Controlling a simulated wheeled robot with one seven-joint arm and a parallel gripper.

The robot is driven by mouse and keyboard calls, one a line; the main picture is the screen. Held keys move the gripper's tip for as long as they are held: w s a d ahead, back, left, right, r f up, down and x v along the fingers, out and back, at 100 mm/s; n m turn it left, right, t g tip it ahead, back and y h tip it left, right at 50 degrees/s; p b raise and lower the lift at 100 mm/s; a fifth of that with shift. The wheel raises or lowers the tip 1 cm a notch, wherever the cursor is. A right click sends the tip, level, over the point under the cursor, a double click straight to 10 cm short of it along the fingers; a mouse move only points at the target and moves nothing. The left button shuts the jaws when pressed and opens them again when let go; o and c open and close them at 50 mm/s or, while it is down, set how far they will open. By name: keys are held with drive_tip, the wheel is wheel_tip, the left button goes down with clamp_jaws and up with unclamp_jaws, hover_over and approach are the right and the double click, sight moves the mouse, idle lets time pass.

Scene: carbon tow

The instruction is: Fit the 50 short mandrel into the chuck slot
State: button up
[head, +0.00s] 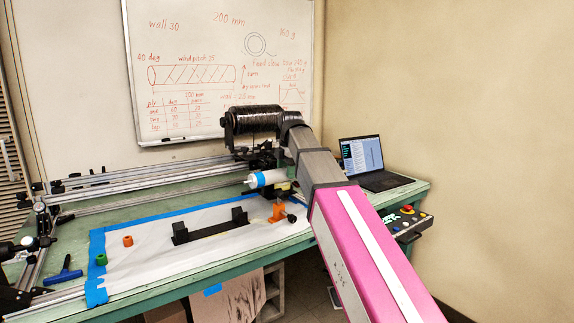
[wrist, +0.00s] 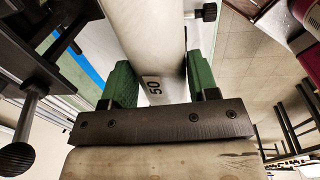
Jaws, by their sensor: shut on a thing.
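My gripper (wrist: 155,78) is shut on a white cylinder marked 50, the 50 short mandrel (wrist: 158,42), with a green-padded finger on each side of it. The mandrel runs out of the top of the wrist view, so its far end is hidden there. In the head view a short white cylinder with a blue band (head: 269,178) shows beside my arm, above the right part of the bench; it looks like the same mandrel. My gripper cannot be made out clearly in the head view. I cannot tell which part is the chuck slot.
A black two-post cradle (head: 209,229) stands on the white sheet (head: 140,247), with an orange bracket (head: 278,211) to its right. Small orange (head: 128,241) and green (head: 101,260) rings lie left. Metal rails run along the back. A laptop (head: 366,160) stands at the right.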

drive_tip(key=shift+f, duration=0.8)
drive_tip(key=shift+s+t, duration=0.1)
drive_tip(key=shift+t, duration=0.2)
drive_tip(key=shift+f, duration=1.45)
idle(1.1)
drive_tip(key=o, duration=1.2)
